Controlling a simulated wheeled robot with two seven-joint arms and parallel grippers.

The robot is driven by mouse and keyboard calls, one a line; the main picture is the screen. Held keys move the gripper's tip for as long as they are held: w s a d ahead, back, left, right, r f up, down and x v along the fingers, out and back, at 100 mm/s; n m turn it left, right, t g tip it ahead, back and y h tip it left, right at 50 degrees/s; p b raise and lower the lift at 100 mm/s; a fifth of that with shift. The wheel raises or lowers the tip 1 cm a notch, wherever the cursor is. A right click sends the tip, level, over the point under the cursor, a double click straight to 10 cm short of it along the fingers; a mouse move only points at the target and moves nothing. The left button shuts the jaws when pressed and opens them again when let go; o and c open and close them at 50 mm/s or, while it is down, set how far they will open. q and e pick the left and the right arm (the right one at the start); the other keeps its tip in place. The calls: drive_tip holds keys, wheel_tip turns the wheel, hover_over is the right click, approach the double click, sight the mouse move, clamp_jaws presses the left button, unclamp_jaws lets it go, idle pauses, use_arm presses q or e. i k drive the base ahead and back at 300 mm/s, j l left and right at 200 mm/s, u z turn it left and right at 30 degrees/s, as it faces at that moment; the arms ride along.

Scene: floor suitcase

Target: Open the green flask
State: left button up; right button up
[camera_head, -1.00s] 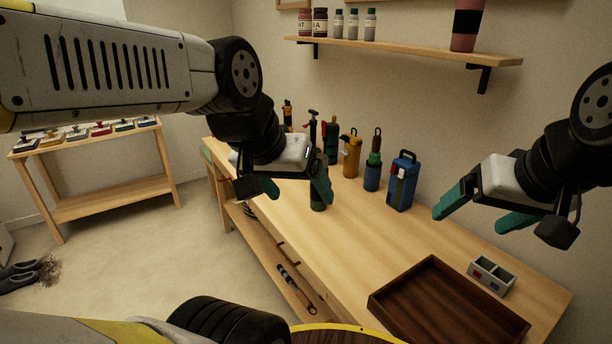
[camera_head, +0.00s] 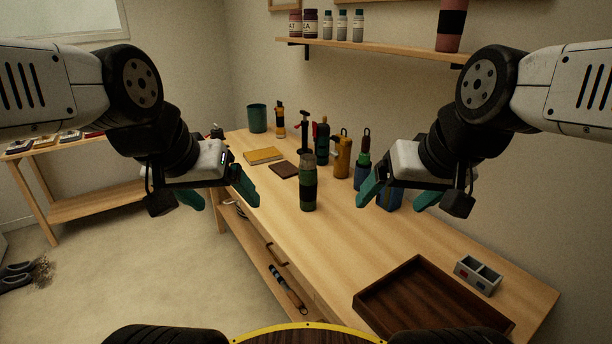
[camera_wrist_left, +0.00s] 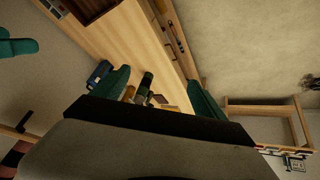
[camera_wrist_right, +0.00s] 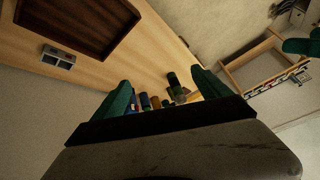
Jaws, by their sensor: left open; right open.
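The green flask (camera_head: 308,190) stands upright on the wooden table, with a dark band around its middle and a grey-green top. It also shows between the fingers in the left wrist view (camera_wrist_left: 146,82) and in the right wrist view (camera_wrist_right: 173,80). My left gripper (camera_head: 222,197) is open and empty, to the left of the flask and apart from it. My right gripper (camera_head: 392,200) is open and empty, to the right of the flask and apart from it. The right gripper partly hides a blue container (camera_head: 388,200) behind it.
Behind the flask stand a yellow flask (camera_head: 342,157), a dark green bottle (camera_head: 321,145) and other bottles. A yellow notebook (camera_head: 263,155) and a brown one (camera_head: 284,169) lie behind left. A brown tray (camera_head: 430,300) and grey box (camera_head: 478,274) are front right. The table's middle is clear.

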sight(308, 180)
drive_tip(key=j+z, duration=0.1)
drive_tip(key=z, duration=0.35)
drive_tip(key=j+z, duration=0.15)
drive_tip(key=z, duration=0.25)
drive_tip(key=j+z, duration=0.3)
drive_tip(key=j, duration=0.3)
drive_tip(key=j+z, duration=0.35)
drive_tip(key=j, duration=0.25)
drive_tip(key=k+j+z, duration=0.3)
drive_tip(key=j, duration=2)
drive_tip(key=i, duration=0.1)
drive_tip(key=j+z, duration=0.05)
